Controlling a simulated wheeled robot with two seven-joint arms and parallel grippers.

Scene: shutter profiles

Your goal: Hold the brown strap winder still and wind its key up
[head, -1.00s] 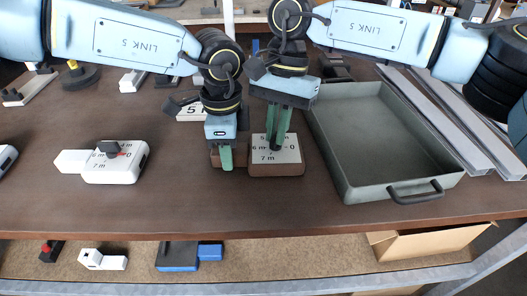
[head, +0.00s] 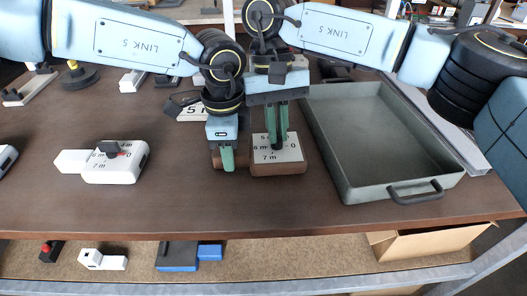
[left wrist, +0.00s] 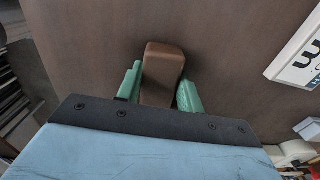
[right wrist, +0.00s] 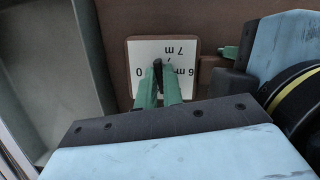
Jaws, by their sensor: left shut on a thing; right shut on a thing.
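The brown strap winder (head: 291,169) lies on the dark brown table, with a white dial plate (head: 291,151) on top marked with numbers, 0, 6 m and 7 m among them. My left gripper (head: 228,158) is shut on its brown end block (left wrist: 162,75), left of the dial; the block shows between the green fingers in the left wrist view. My right gripper (head: 278,143) comes down from above and is shut on the dark key (right wrist: 158,70) in the middle of the dial. The fingers hide much of the key.
A grey tray (head: 338,160) with a dark handle stands close to the right of the winder. A white winder (head: 118,163) lies to the left, and another white labelled piece (head: 192,112) lies behind my left gripper. The table in front is clear.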

